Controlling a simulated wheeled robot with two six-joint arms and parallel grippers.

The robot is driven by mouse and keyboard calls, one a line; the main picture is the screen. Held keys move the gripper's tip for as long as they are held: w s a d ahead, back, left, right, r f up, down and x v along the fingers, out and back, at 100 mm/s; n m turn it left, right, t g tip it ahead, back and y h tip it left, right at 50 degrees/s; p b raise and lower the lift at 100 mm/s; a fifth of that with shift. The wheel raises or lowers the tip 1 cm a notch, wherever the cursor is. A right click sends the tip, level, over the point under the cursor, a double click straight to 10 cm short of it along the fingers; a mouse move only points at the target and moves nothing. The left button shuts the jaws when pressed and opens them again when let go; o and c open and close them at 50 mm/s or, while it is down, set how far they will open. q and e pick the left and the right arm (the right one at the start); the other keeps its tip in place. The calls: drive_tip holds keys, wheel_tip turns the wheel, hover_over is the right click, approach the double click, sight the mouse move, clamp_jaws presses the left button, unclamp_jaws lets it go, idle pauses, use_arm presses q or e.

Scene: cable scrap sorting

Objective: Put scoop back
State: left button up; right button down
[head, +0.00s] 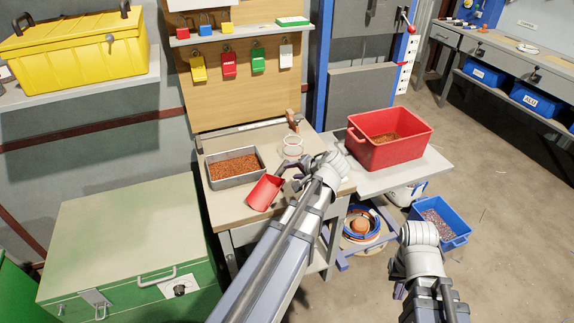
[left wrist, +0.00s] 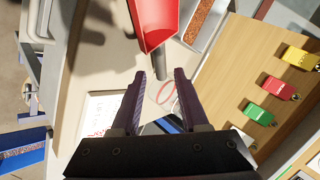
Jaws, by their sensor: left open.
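The red scoop (head: 264,192) is at the front of the small wooden-topped bench, just right of the metal tray of copper granules; it looks to rest on the bench top. My left gripper (head: 291,171) is at the scoop's handle side. In the left wrist view the red scoop (left wrist: 154,22) is at the top, its dark handle (left wrist: 160,71) pointing back between the fingertips of my open left gripper (left wrist: 160,76). The fingers are apart from the handle. My right gripper (head: 399,290) hangs at the lower right, away from the bench; its jaws are mostly hidden.
The metal tray (head: 212,177) lies left of the scoop. A clear round container (head: 293,150) and a brown-handled tool (head: 293,121) stand behind. A red bin (head: 378,157) stands to the right. Coloured tags hang on the back board (head: 240,95). A blue crate (head: 457,238) is on the floor.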

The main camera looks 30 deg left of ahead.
use_arm(q)
drive_tip(key=p+v, duration=0.1)
drive_tip(key=v, duration=0.1)
drive_tip(key=shift+s+d+r, duration=0.1)
drive_tip(key=shift+d+r, duration=0.05)
drive_tip(key=shift+r, duration=0.05)
drive_tip(key=s+d+f+m+g+h, duration=0.1)
drive_tip(key=s+d+f+g+h, duration=0.1)
drive_tip(key=s+d, duration=0.7)
drive_tip(key=s+d+f+m+g+h, duration=0.1)
drive_tip(key=s+d+f+h, duration=0.4)
drive_tip(key=d, duration=1.2)
drive_tip(key=s+g, duration=0.1)
drive_tip(key=s, duration=0.3)
drive_tip(key=shift+s+d+f+m+h, duration=0.25)
drive_tip(key=shift+s+d+m+h, duration=0.05)
drive_tip(key=shift+s+m, duration=0.1)
drive_tip(key=shift+w+a, duration=0.1)
drive_tip(key=shift+a, duration=0.05)
